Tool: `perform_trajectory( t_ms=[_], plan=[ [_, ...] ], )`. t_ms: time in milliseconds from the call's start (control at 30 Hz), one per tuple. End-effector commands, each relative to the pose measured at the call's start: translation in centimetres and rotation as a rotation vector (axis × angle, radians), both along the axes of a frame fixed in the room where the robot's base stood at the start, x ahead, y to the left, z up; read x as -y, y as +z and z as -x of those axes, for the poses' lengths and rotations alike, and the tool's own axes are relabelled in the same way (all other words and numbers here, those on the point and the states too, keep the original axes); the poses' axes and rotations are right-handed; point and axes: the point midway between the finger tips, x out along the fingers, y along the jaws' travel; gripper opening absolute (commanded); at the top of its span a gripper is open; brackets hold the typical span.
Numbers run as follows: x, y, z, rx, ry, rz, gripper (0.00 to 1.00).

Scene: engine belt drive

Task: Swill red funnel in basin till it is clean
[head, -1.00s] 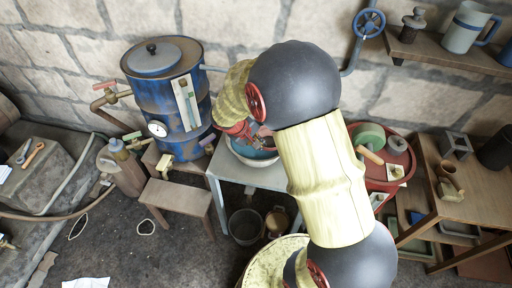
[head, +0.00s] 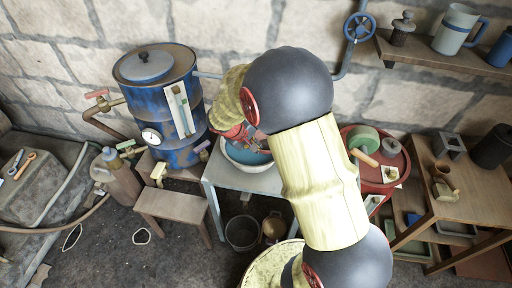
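A round basin (head: 235,163) with a pale rim and blue inside stands on a small grey table, partly covered by my arm. My gripper (head: 245,139) is over the basin's back left part, pointing down into or just above it. Red and grey parts show there, small and crowded together. I cannot tell which red is the funnel and which is my gripper, or whether the fingers are closed on anything. My arm's cream link and dark joints hide the basin's right side.
A blue drum (head: 168,112) with a gauge and tap stands left of the basin, close to my gripper. A wooden stool (head: 170,203) is in front of it. A red drum (head: 366,178) bearing loose items and a wooden workbench (head: 446,203) stand at right. A bucket (head: 241,232) sits below.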

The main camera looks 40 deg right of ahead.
Motion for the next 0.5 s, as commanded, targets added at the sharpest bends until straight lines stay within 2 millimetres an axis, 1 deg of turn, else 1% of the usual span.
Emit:
perform_trajectory(
  t_ms=[500],
  plan=[
    [-2.3, 0.0, 0.7, 0.0, 0.001, 0.0, 0.0]
  ],
)
